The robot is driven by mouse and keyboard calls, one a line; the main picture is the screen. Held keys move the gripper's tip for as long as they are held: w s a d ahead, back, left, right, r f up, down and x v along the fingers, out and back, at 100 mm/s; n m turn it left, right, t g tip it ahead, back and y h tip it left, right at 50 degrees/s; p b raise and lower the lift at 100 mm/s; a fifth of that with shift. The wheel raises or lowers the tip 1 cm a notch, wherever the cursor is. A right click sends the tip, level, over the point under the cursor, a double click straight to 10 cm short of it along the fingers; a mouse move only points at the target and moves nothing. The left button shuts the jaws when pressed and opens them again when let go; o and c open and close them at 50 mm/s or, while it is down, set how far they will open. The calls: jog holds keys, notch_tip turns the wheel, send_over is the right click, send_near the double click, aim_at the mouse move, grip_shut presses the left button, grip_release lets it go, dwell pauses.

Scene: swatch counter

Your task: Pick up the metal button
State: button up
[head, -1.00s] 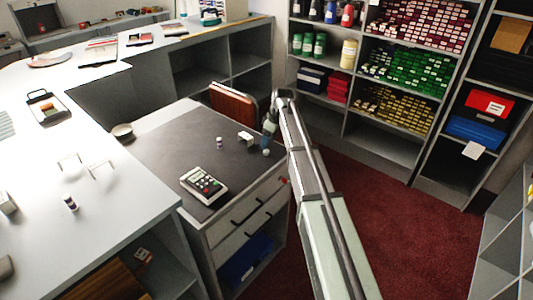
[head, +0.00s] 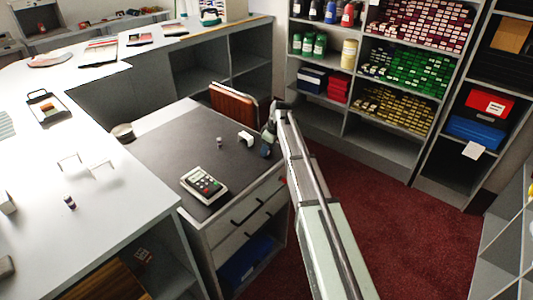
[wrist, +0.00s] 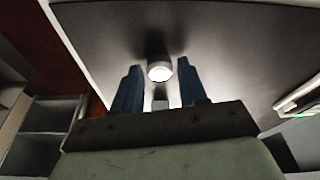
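The metal button (wrist: 159,71) shows in the wrist view as a small round piece with a bright face. It lies on the dark top of the desk, between the tips of my gripper's two blue fingers (wrist: 158,65). A narrow gap shows on each side of it, and the fingers are apart and not closed on it. In the head view my gripper (head: 267,146) is low over the right part of the desk and hides the button.
The grey desk (head: 165,150) bears a white box (head: 247,138) close left of my gripper, a small jar (head: 219,142) and a calculator (head: 204,184). A brown upright board (head: 233,103) stands behind. A pale block (wrist: 160,104) shows between the finger bases.

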grip_shut()
